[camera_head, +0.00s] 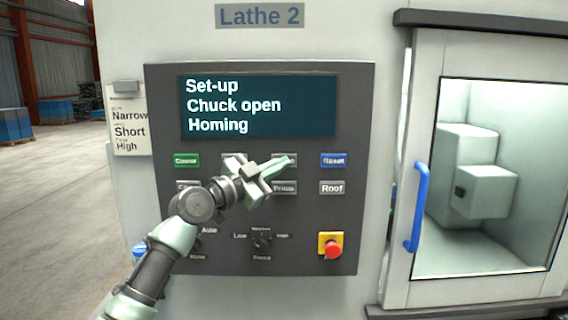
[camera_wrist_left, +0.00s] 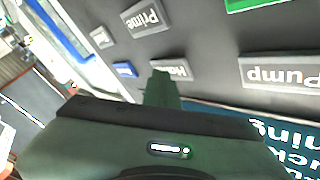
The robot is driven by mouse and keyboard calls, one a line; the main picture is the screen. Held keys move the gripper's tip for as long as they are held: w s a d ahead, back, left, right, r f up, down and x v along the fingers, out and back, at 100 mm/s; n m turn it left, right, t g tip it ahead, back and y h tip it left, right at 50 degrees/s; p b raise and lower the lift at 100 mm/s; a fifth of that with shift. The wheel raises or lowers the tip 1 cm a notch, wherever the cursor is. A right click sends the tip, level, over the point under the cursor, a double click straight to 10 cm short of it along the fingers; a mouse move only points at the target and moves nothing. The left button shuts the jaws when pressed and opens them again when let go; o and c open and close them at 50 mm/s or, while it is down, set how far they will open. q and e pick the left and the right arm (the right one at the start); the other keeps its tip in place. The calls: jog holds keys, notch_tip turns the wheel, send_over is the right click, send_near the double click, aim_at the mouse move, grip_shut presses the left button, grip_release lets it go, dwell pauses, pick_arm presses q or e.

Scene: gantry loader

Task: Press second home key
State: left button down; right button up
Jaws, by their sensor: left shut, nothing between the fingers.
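The control panel (camera_head: 360,120) of Lathe 2 has a screen (camera_head: 258,106) reading "Set-up", "Chuck open", "Homing". The home key (camera_head: 279,157) is the grey one in the top row, left of the blue Reset key, mostly covered by my fingers. In the left wrist view its label starts with "Ho" (camera_wrist_left: 180,69). My left gripper (camera_head: 290,161) is shut and empty, its fingertips in front of that key. In the wrist view the fingertips (camera_wrist_left: 161,75) overlap the key's edge. I cannot tell whether they touch it. My right gripper is not in view.
Close by are the Reset key (camera_head: 333,160), the Prime key (camera_head: 286,187), the Roof key (camera_head: 332,188) and the Pump key (camera_wrist_left: 285,74). A red emergency button (camera_head: 333,250) is at lower right. A blue door handle (camera_head: 417,208) stands out at right.

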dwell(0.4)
pick_arm(q)
jog(key=shift+s, duration=0.75)
jog(key=s+p, duration=0.2)
jog(key=s, duration=0.3)
jog(key=shift+f, duration=0.15)
dwell(0.5)
